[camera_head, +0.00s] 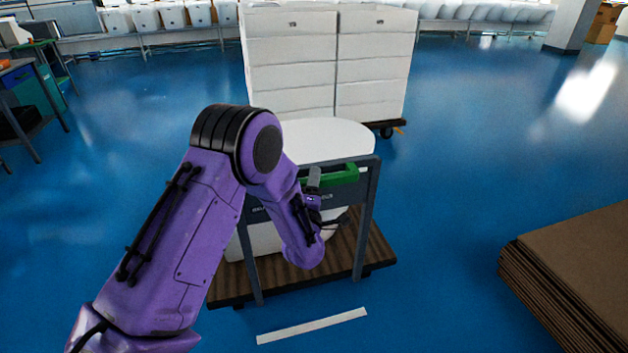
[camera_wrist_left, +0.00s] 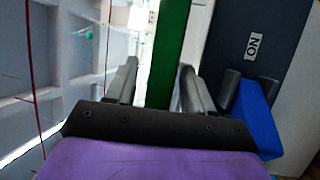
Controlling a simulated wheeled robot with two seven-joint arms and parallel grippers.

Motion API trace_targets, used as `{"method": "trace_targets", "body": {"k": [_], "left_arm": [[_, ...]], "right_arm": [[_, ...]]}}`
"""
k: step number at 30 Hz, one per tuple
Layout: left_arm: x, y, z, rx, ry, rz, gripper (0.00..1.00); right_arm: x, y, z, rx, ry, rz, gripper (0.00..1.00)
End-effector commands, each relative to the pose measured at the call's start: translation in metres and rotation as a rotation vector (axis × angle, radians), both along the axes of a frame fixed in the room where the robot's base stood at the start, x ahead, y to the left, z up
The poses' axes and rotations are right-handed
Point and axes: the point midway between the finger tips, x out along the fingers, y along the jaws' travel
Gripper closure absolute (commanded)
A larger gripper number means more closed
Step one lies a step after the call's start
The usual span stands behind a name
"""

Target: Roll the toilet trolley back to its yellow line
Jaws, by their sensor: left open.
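The toilet trolley (camera_head: 378,252) has a dark wooden base and a grey upright frame, with a white toilet (camera_head: 325,137) on it. A green handle (camera_head: 345,175) is on the top of the frame, and it also shows in the left wrist view (camera_wrist_left: 168,45). My left gripper (camera_head: 317,195) is at the handle. In the left wrist view its two fingers (camera_wrist_left: 158,85) are open, one on each side of the green bar. My forearm hides part of the frame and toilet. A pale, whitish line (camera_head: 312,326) lies on the floor in front of the trolley. My right gripper is not in view.
A stack of white boxes (camera_head: 290,65) on a dark wheeled base stands close behind the trolley. A pile of brown cardboard sheets (camera_head: 580,265) lies at the right. Blue floor is clear between the trolley and the cardboard. Workbenches (camera_head: 30,105) stand at the far left.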

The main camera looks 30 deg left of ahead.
Motion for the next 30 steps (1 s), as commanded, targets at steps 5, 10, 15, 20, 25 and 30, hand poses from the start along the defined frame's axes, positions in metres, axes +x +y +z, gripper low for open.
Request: {"method": "trace_targets", "body": {"k": [5,10,15,20,25,30], "left_arm": [[0.006,0.004,0.000,0.000,0.002,0.001,0.47],[0.006,0.004,0.000,0.001,0.003,0.000,0.51],[0.006,0.003,0.000,0.001,0.003,0.000,1.00],[0.006,0.003,0.000,0.001,0.003,0.000,1.00],[0.003,-0.006,0.000,0.000,0.003,-0.002,1.00],[-0.006,-0.028,-0.003,-0.001,0.010,-0.008,1.00]], "right_arm": [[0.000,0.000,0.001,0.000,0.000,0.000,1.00],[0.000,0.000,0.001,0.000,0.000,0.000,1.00],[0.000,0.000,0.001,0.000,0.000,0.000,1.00],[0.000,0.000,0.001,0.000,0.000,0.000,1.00],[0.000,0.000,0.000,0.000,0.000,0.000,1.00],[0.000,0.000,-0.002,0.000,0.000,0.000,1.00]]}}
